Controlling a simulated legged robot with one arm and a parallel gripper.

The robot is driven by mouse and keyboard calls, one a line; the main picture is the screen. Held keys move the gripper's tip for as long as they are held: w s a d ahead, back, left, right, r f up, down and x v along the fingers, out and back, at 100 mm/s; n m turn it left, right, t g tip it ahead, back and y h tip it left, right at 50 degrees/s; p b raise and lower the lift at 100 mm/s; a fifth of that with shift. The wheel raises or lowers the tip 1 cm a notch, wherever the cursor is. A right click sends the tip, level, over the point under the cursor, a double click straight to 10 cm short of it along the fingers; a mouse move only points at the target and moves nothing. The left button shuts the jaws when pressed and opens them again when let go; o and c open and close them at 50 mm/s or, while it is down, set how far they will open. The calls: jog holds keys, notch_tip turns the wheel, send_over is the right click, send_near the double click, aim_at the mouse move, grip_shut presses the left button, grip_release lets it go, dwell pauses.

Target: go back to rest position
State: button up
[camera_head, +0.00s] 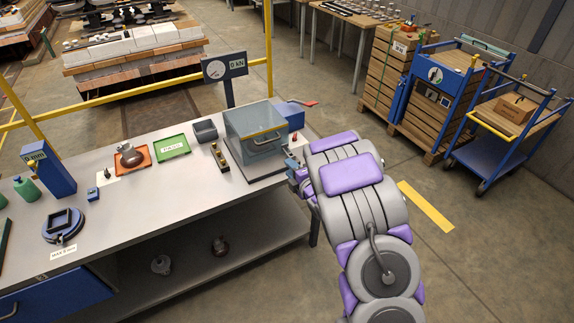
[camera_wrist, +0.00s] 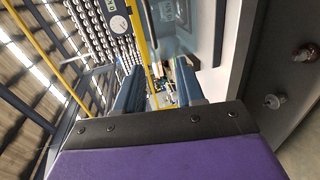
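My gripper (camera_wrist: 160,78) shows in the wrist view with its two blue fingers apart and a clear gap between them. No held thing shows between the fingers; small items in the gap look farther off. In the head view my gripper (camera_head: 299,172) is at the right end of the workbench (camera_head: 190,212), mostly hidden by my purple and grey arm. It is close to the clear box (camera_head: 258,128) with a handle. I cannot tell whether it touches anything there.
A yellow rail (camera_head: 140,92) runs behind. Blue carts (camera_head: 505,125) stand at right; the floor between is clear.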

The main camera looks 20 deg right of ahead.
jog(key=shift+s, duration=0.2)
dwell(0.4)
jog(key=s+d+r+m+g+h, duration=0.4)
jog(key=s+r+m+g+h, duration=0.25)
jog(key=s+r+m, duration=0.45)
jog(key=s+a+r+m+g+y, duration=0.1)
jog(key=s+a+m+g, duration=0.2)
jog(key=s, duration=0.9)
jog(key=s+a+r+m+g+y, duration=0.1)
jog(key=s+a+r+m+g, duration=0.1)
jog(key=s, duration=1.1)
jog(key=s+a+r+m+g+y, duration=0.1)
jog(key=s+a+r+m+g, duration=0.1)
jog(key=s+a+m+g, duration=0.2)
jog(key=s+a+g, duration=0.1)
jog(key=s+a, duration=0.2)
jog(key=s, duration=0.5)
jog(key=shift+s+a+g, duration=0.15)
jog(key=shift+a+g, duration=0.2)
jog(key=shift+y, duration=0.25)
